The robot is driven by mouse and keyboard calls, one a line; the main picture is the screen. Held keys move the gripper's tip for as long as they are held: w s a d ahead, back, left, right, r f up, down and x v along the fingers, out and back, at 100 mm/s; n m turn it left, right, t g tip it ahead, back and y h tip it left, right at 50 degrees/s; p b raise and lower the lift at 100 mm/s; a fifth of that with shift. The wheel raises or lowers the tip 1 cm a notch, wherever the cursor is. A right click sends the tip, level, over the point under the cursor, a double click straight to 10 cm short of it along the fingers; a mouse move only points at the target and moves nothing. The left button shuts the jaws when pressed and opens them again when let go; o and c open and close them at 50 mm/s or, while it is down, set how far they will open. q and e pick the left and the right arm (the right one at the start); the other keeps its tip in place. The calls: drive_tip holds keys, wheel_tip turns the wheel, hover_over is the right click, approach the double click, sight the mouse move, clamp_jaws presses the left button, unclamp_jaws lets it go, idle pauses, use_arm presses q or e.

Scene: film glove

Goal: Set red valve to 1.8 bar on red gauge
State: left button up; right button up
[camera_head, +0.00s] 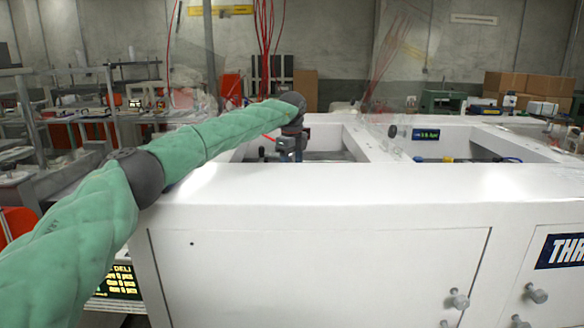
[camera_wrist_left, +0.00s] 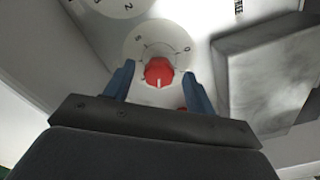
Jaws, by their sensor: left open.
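The red valve (camera_wrist_left: 158,72) is a red knob with a pale mark on its lower side. It sits on a round pale dial plate (camera_wrist_left: 134,42) with printed figures. My left gripper (camera_wrist_left: 159,74) is open, with one blue finger on each side of the knob; I cannot tell whether they touch it. In the head view my left gripper (camera_head: 290,146) reaches down into the white cabinet's opening, where the knob is hidden. Part of another numbered dial (camera_wrist_left: 116,6) is cut off at the wrist view's top edge; no needle or pressure reading shows. My right gripper is not in view.
The white cabinet (camera_head: 320,190) has raised walls around two openings. The right opening has a small dark label display (camera_head: 426,134). In the wrist view a grey recess (camera_wrist_left: 270,75) lies right of the knob, and a small red part (camera_wrist_left: 182,108) shows below it.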

use_arm(q)
wheel_tip(320, 180, up, 8)
drive_tip(key=shift+f+b, duration=0.15)
drive_tip(key=shift+b, duration=0.5)
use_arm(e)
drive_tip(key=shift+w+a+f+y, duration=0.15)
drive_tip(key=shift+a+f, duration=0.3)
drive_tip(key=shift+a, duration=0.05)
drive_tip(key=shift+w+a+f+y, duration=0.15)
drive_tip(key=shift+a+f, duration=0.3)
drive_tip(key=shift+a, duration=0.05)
